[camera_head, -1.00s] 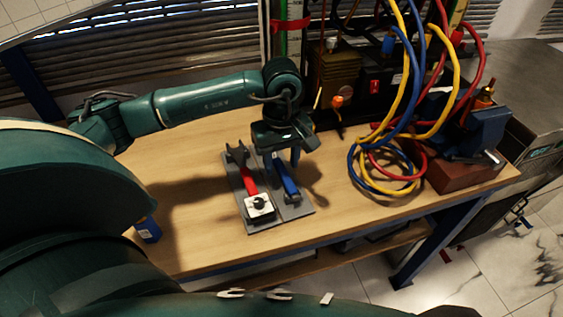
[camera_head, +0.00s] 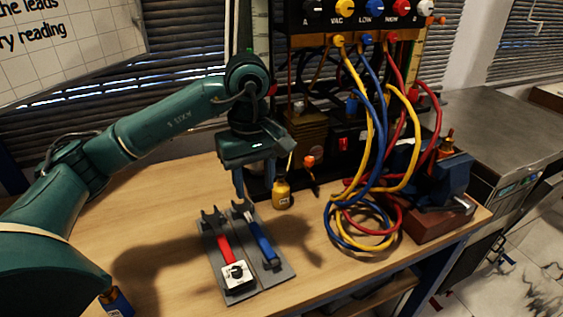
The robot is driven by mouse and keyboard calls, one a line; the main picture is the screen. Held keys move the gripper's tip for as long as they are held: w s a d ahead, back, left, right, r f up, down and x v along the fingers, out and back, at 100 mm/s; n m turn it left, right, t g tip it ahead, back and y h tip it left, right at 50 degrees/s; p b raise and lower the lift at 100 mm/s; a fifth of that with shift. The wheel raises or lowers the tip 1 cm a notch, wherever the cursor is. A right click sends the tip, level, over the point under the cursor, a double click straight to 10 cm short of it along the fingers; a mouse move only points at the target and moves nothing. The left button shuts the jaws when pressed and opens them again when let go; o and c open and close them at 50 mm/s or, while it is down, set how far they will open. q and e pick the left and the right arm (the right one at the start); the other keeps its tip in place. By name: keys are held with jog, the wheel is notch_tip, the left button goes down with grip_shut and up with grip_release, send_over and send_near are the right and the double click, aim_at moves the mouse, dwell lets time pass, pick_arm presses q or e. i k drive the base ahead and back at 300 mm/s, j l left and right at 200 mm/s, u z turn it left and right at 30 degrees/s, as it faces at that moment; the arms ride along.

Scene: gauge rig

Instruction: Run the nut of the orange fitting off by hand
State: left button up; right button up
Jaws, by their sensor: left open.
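A small orange piece (camera_head: 309,161) shows at the foot of the rig, right of the yellow bottle. I cannot tell which is the orange fitting, and no nut can be made out. My left gripper (camera_head: 240,194) is open and empty, fingers pointing down, above the head of the blue wrench (camera_head: 262,241). The blue wrench and a red wrench (camera_head: 224,246) lie on a grey tray (camera_head: 262,288). My right gripper is not in view.
Yellow, blue and red hoses (camera_head: 366,130) hang from the manifold (camera_head: 350,17) and coil on the bench (camera_head: 170,262) before the vise. A yellow bottle (camera_head: 281,194) stands behind the tray. A blue bottle (camera_head: 116,301) is at lower left. Bare bench lies left of the tray.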

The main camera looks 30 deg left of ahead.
aim_at(446, 140)
jog(key=k, duration=1)
